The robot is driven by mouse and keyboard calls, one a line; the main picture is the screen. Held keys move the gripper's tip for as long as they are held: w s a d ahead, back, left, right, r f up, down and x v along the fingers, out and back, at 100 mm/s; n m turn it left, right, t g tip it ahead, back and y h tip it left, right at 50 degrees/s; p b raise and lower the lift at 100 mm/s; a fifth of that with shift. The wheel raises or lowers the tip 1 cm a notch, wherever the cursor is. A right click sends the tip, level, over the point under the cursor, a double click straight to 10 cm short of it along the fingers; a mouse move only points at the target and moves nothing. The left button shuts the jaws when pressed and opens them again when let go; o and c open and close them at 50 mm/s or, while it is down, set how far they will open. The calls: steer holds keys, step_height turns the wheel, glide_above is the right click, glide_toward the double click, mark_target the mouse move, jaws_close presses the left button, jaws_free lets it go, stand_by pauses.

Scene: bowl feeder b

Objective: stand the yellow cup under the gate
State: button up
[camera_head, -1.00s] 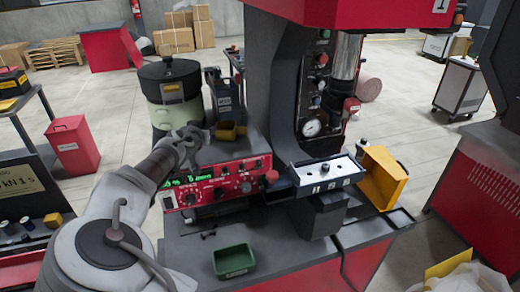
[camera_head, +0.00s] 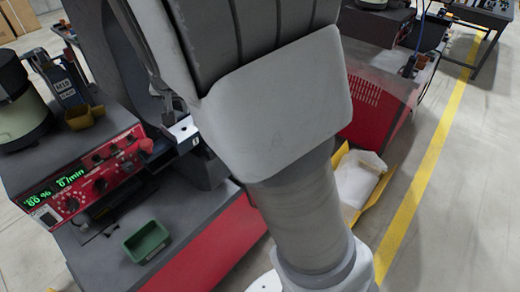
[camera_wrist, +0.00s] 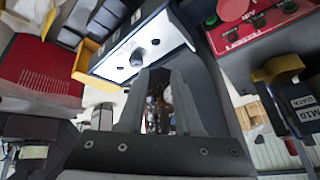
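A small yellow cup (camera_head: 80,117) is at the left of the head view, just in front of a dark bracket labelled M10 (camera_head: 65,87), which may be the gate; its label is too small to read fully there. In the wrist view the yellow cup (camera_wrist: 277,69) is at the upper right, beside the M10 part (camera_wrist: 301,108). I cannot tell whether the cup is directly under an outlet. My gripper (camera_wrist: 163,80) shows in the wrist view, with an empty gap between its dark fingers. It points toward a white-topped plate, apart from the cup. My arm hides it in the head view.
A green bin (camera_head: 147,242) stands on the grey bench. The white-topped plate (camera_wrist: 112,62) with a black knob and a yellow tray (camera_wrist: 84,64) are near my gripper. My arm covers the middle of the head view.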

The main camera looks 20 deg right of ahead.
steer(key=s+d+r+n, duration=0.1)
steer(key=s+d+r, duration=0.1)
steer(key=s, duration=0.7)
steer(key=s+d+r+n, duration=0.1)
steer(key=s+d+r, duration=0.2)
steer(key=s, duration=0.7)
steer(key=s+d+r+n, duration=0.1)
steer(key=s+d, duration=0.4)
steer(key=s, duration=0.5)
steer(key=shift+d+r+n+g, duration=0.3)
steer(key=shift+r+n, duration=0.1)
steer(key=shift+r, duration=0.35)
steer(key=shift+s+a, duration=0.1)
steer(key=shift+a, duration=0.05)
